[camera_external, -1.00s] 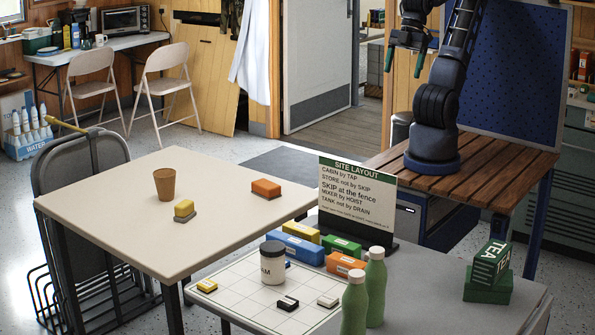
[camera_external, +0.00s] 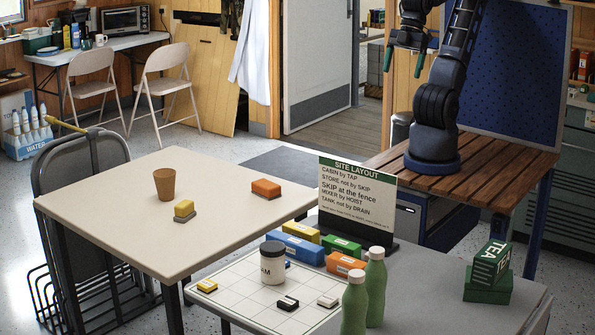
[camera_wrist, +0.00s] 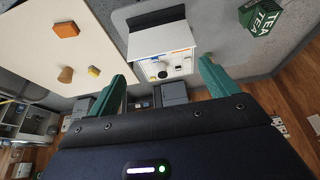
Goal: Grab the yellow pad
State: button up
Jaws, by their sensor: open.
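A small yellow pad (camera_external: 184,208) with a grey underside lies on the white table, just in front of a brown cup. It also shows in the wrist view (camera_wrist: 94,71), left of my fingers. A similar orange pad (camera_external: 266,187) lies farther right on the same table. A flat yellow piece (camera_external: 207,286) lies at the left of the gridded board. My gripper (camera_external: 404,62) has green fingers, apart and empty, high over the wooden bench and far from the yellow pad. The fingers also frame the lower middle of the wrist view (camera_wrist: 163,80).
The brown cup (camera_external: 165,184) stands close to the yellow pad. The white table (camera_external: 110,221) is otherwise mostly clear. Between it and my arm stand a sign (camera_external: 357,200), several coloured blocks, a jar (camera_external: 272,264) and green bottles (camera_external: 375,287). Green tea boxes (camera_external: 488,283) stand at the right.

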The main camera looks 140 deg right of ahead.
jog(key=w+d+f+m, duration=0.25)
jog(key=w+d, duration=0.35)
jog(key=w, duration=0.4)
jog(key=w+d+f+m+g+h, duration=0.1)
jog(key=w+d+f+m, duration=0.15)
jog(key=w+d, duration=0.5)
jog(key=w+d+f+m, duration=0.1)
jog(key=w+d+m, duration=0.35)
jog(key=w, duration=0.65)
jog(key=m+g+h, duration=0.3)
jog(key=m, duration=0.3)
send_near(184, 203)
jog(key=shift+x, duration=5.2)
jog(key=c, duration=1.1)
